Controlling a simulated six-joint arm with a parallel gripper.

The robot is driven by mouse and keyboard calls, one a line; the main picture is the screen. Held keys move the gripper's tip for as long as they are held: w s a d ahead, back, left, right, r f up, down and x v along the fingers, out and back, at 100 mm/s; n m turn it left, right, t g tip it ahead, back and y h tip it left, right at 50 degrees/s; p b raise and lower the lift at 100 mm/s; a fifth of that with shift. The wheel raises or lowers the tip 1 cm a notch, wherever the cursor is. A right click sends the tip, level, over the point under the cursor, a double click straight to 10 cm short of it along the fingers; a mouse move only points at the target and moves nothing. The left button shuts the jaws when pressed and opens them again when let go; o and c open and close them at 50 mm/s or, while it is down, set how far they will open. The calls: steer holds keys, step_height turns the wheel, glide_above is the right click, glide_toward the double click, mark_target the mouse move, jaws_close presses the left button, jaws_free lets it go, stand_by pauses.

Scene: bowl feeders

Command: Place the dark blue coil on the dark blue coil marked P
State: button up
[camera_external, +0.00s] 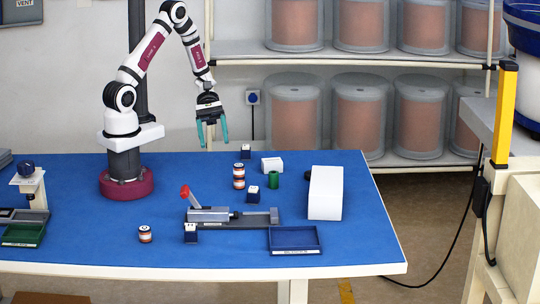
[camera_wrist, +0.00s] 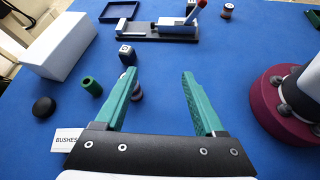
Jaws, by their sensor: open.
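Several dark blue blocks with pale tops or faces fit the coil named in the task. One (camera_external: 246,152) stands at the back of the table, one (camera_external: 253,195) stands near the middle, and one (camera_external: 190,233) stands in front of the clamp fixture. The middle one also shows in the wrist view (camera_wrist: 126,55), with a mark on its light face. I cannot read a P on any of them. My gripper (camera_external: 212,136) is open and empty, with green fingers apart, raised above the table.
The clamp fixture (camera_external: 215,214) has a red handle. Copper-coloured coils (camera_external: 239,183), a green cylinder (camera_external: 273,180), a white BUSHES block (camera_external: 272,164), a white box (camera_external: 325,193) and a dark blue tray (camera_external: 295,240) stand around it.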

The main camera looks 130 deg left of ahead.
steer(key=s+d+r+m+g+y, duration=0.1)
steer(key=d+r+m+g+y, duration=0.3)
steer(key=d+m, duration=0.5)
steer(key=s+d+r+m+g+y, duration=0.1)
steer(key=d+r+m+g+y, duration=0.3)
steer(key=d+m, duration=0.6)
step_height(320, 180, up, 3)
steer(key=m+g, duration=0.2)
steer(key=m, duration=1.1)
steer(key=shift+s+f+m+y, duration=0.15)
steer(key=shift+s+m+y, duration=0.05)
steer(key=shift+m+y, duration=0.1)
